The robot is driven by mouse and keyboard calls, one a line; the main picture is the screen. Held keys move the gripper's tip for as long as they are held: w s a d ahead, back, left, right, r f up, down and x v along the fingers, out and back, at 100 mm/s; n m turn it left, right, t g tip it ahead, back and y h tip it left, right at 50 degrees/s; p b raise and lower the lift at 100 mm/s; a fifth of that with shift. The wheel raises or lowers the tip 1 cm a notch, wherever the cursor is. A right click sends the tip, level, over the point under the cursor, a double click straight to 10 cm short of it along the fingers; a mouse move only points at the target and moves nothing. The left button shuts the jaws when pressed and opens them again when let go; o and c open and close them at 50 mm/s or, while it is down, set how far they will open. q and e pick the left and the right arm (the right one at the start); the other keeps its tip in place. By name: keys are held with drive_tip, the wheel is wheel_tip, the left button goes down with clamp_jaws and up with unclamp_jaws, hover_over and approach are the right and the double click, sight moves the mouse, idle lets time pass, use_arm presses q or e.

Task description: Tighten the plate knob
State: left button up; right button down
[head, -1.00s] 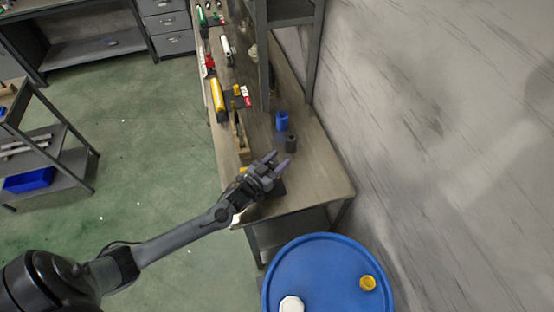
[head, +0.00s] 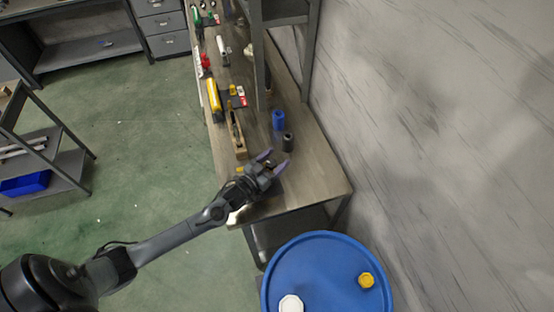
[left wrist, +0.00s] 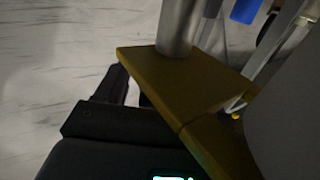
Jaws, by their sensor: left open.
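My left gripper (head: 272,161) is open over the near end of the workbench (head: 315,172), its two purple fingertips apart with nothing seen between them. A dark block (head: 268,189) lies partly hidden under the gripper. I cannot make out the plate knob for certain in the head view. In the left wrist view, a grey cylinder (left wrist: 177,28) stands on a brown slab (left wrist: 152,66), and a black device with a green-lit display (left wrist: 172,178) is below. I cannot tell whether any of these belongs to the knob. My right gripper is not in view.
A black cylinder (head: 287,143) and a blue cylinder (head: 278,120) stand just beyond the gripper. A wooden tool (head: 237,136) and a yellow tool (head: 214,100) lie along the left edge. A shelf post (head: 260,60) rises behind. A blue drum (head: 325,270) stands in front of the bench.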

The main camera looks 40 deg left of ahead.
use_arm(q)
drive_tip(key=shift+r, duration=0.1)
wheel_tip(320, 180, up, 4)
drive_tip(key=shift+r, duration=0.1)
drive_tip(key=d+r, duration=0.6)
drive_tip(key=d, duration=0.5)
drive_tip(key=shift+d+r+b, duration=0.3)
drive_tip(key=shift+d+b, duration=0.05)
drive_tip(key=shift+b, duration=0.1)
drive_tip(key=shift+s, duration=0.1)
